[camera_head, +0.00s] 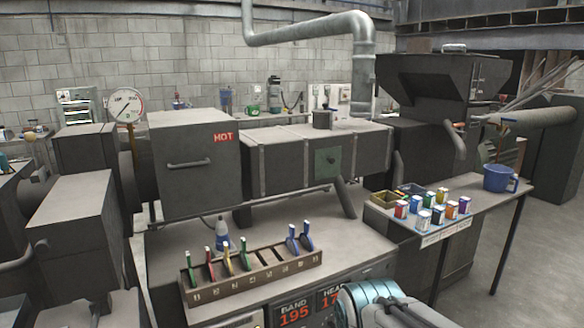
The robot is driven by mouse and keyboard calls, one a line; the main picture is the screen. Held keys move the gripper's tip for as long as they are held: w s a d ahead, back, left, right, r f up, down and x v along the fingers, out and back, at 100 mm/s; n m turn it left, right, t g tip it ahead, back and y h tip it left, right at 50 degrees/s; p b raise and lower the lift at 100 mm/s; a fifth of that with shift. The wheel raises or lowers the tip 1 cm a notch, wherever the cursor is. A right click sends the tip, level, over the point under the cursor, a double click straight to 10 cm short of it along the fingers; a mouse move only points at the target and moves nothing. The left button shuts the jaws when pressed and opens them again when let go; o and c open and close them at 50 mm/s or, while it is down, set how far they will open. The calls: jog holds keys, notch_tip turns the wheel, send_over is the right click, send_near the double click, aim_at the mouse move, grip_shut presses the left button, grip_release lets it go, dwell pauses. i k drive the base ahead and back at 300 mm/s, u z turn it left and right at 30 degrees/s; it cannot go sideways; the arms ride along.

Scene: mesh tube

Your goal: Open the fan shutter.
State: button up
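No part is clearly marked as a fan shutter. A small green square plate (327,161) with a dark spot at its centre is on the front side of the long dark machine barrel (275,165); it may be the shutter, but I cannot tell. It looks flat against the barrel side. Part of my arm, grey with a teal band, shows at the bottom edge right of centre, below and apart from the plate. My gripper's fingers are not visible.
A lever rack (255,277) with coloured levers stands on the front ledge. Left are a HOT-labelled box (195,165) and a round gauge (126,105). A side table (470,215) holds small coloured cans and a blue mug (498,178). Floor at right is clear.

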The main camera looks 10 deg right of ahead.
aim_at(327, 162)
jog(key=z, duration=0.6)
jog(key=i, duration=0.55)
jog(key=z, duration=0.75)
jog(key=i, duration=0.6)
jog(key=u, duration=0.65)
jog(key=i, duration=0.65)
jog(key=u, duration=0.7)
